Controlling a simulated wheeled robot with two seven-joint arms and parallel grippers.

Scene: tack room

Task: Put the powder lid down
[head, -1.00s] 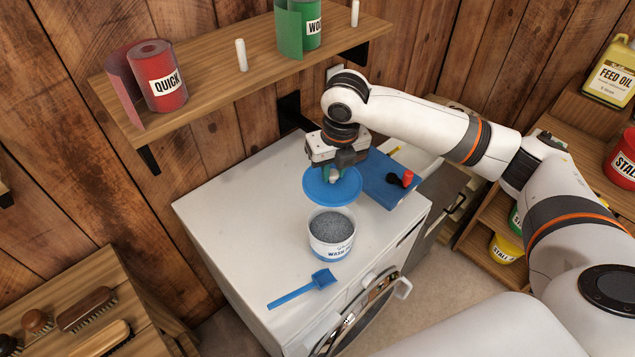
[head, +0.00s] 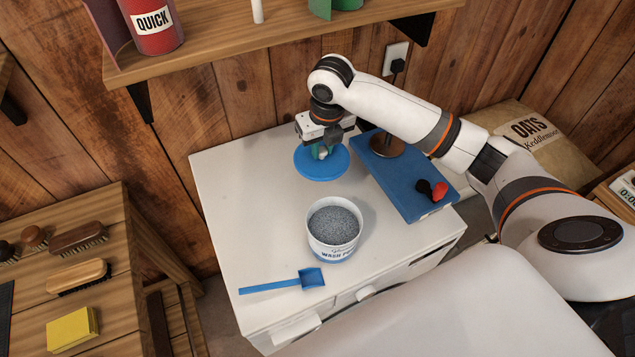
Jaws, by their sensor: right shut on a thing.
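The blue round powder lid (head: 309,171) is at the back of the white machine top, behind the open tub. My right gripper (head: 322,150) is above it, pointing down, shut on the lid's middle. I cannot tell whether the lid touches the white top or hangs just above it. The white tub of wash powder (head: 334,248) stands open and upright, full of grey powder. My left gripper is not in view.
A blue scoop (head: 309,278) lies at the front left of the white top (head: 240,215). A blue board (head: 400,192) with red and black items (head: 431,190) is on the right. A shelf (head: 225,50) overhangs the back. The left part of the top is clear.

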